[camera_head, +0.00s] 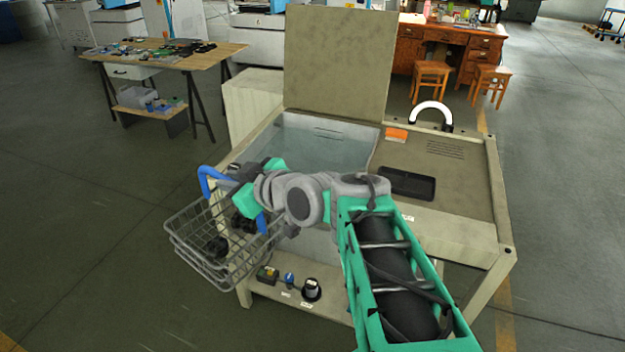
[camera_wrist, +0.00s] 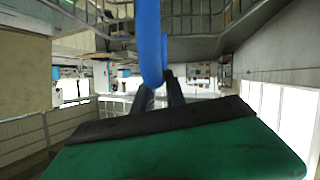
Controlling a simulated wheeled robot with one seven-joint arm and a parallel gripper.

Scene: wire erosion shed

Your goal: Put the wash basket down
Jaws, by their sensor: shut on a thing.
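The wash basket (camera_head: 205,252) is a grey wire basket with a blue handle (camera_head: 206,180). It hangs in the air at the left front corner of a beige washing station (camera_head: 440,226), beside its open basin (camera_head: 318,147). Several dark round parts lie in the basket. My gripper (camera_head: 236,176) is shut on the blue handle, above the basket. The wrist view shows the dark fingers (camera_wrist: 162,92) closed at the blue handle (camera_wrist: 151,45), with basket wire at the top. The fingertips are partly hidden in the head view.
The station's lid (camera_head: 338,60) stands upright behind the basin. A black tray (camera_head: 407,184) and an orange item (camera_head: 396,135) lie on the flat top to the right. Controls (camera_head: 290,281) sit low at the front. Floor left of the basket is clear.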

